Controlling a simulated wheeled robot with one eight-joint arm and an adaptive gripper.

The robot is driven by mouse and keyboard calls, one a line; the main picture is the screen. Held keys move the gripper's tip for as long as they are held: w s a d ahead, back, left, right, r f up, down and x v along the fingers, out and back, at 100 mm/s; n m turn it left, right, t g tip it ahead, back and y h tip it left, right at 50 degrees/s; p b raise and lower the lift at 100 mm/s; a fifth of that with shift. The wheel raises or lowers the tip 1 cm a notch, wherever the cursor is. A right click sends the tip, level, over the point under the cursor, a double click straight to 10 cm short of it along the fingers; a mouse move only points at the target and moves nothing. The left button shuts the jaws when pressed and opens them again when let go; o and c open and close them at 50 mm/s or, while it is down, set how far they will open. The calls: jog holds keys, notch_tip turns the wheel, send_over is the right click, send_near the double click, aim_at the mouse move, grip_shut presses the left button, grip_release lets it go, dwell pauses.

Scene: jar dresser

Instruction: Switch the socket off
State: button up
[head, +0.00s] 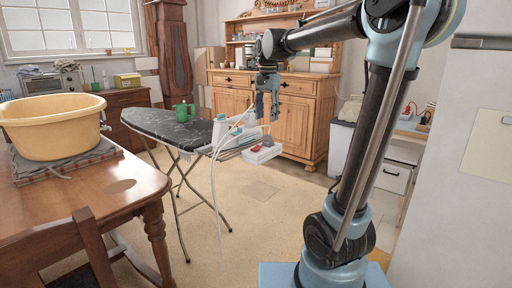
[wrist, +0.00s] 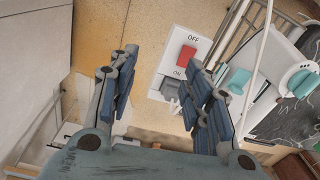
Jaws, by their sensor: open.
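The socket (wrist: 202,41) is a white block with a red rocker switch (wrist: 187,55) between the printed words OFF and ON. I cannot tell which way the rocker is tilted. A grey plug (wrist: 171,88) sits at its ON end. In the head view the socket (head: 262,154) is at the near right end of the ironing board. My gripper (wrist: 162,58) is open and empty, its right finger close to the socket and overlapping its lower edge in the wrist view. In the head view my gripper (head: 267,112) hangs above the socket; contact is not visible.
A white and teal iron (wrist: 270,82) lies beside the socket, with a white cord. A wooden table (head: 100,190) with a yellow basin (head: 52,128) stands left.

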jog(key=r+m, duration=0.1)
jog(key=r, duration=0.1)
send_over(254, 149)
notch_tip(254, 149, down, 17)
jog(key=shift+a+f, duration=0.1)
jog(key=shift+f, duration=0.05)
dwell(0.5)
